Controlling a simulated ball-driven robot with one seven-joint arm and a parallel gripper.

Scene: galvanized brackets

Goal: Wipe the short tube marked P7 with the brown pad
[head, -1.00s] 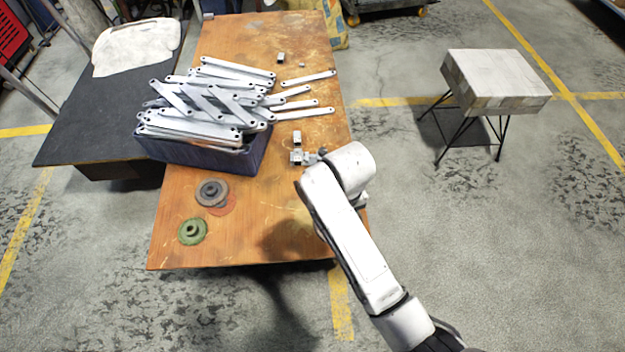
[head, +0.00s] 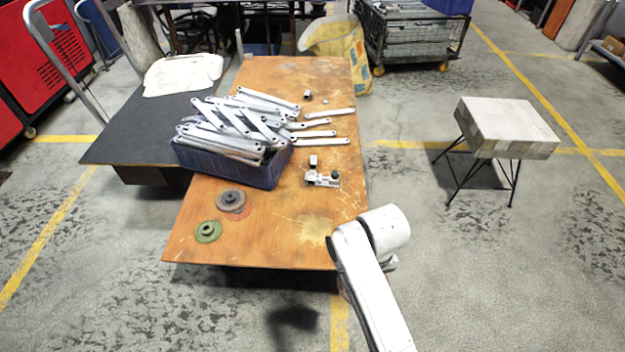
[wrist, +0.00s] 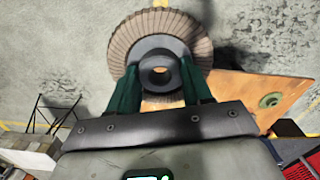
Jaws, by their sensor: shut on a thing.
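In the wrist view my gripper (wrist: 160,80) is shut on a round brown pad (wrist: 122,40), a ribbed disc with a dark grey hub between the two green fingers. In the head view the gripper and pad are hidden behind my arm, which is off the table's near right corner. A small grey upright piece (head: 313,160) stands on the table, just behind a low grey fixture (head: 322,179) with a dark knob. Another small grey piece (head: 308,95) stands farther back. No P7 mark is readable, so I cannot tell which piece is the tube.
On the orange-brown table (head: 270,225), a blue crate (head: 232,172) is heaped with galvanized brackets (head: 240,120), and several lie loose beside it. A grey disc (head: 230,200) and a green disc (head: 207,231) lie front left. A block-topped stool (head: 508,125) stands right across open floor.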

